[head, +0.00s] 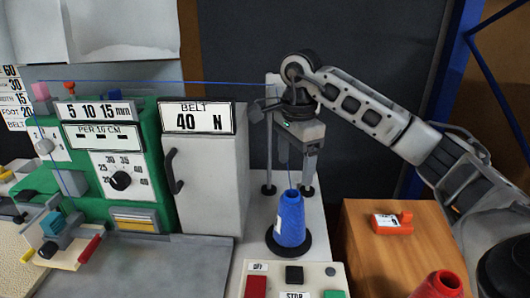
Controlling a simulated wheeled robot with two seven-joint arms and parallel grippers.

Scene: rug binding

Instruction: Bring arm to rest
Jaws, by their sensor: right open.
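My right arm comes in from the right and bends down at the wrist. My right gripper (292,162) points down at the middle of the view, open, above the blue thread cone (291,217). The cone stands upright on a black round base on the pale bench top. A blue thread rises from the cone's top past the gripper, and blue thread (200,82) also runs left above the machine. I see nothing held, though the gripper overlaps the parts behind it and its fingertips are hard to separate from them. My left gripper is not in view.
The green binding machine (150,155) with dials stands at the left, beside a grey cabinet (207,175) labelled BELT 40 N. A button panel (318,274) is at the front. A wooden surface (365,260) at the right carries an orange tool (392,223) and a red cone (440,284).

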